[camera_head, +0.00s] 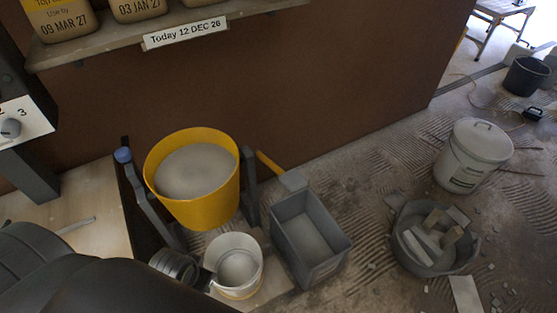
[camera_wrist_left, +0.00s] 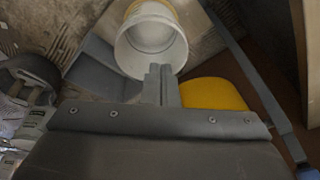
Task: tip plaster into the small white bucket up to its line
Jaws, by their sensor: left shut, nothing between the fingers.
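The yellow bucket (camera_head: 205,208) holds grey plaster (camera_head: 195,170) and sits roughly upright in a dark frame with a blue knob (camera_head: 123,155). Its yellow side also shows in the wrist view (camera_wrist_left: 212,94). The small white bucket (camera_head: 240,287) stands upright just below and in front of it; it also shows in the wrist view (camera_wrist_left: 133,33). Its inside looks pale grey; I cannot make out its line or how much it holds. My left gripper (camera_head: 208,281) is beside the white bucket's left side. Its fingers (camera_wrist_left: 160,84) are shut and empty. My right gripper is not in view.
A grey rectangular tub (camera_head: 330,262) stands right of the white bucket. A rubble tub (camera_head: 435,268) and a lidded white pail (camera_head: 473,157) are farther right. A shelf (camera_head: 100,48) with dated tubs overhangs at upper left. Floor between the tubs is mostly clear.

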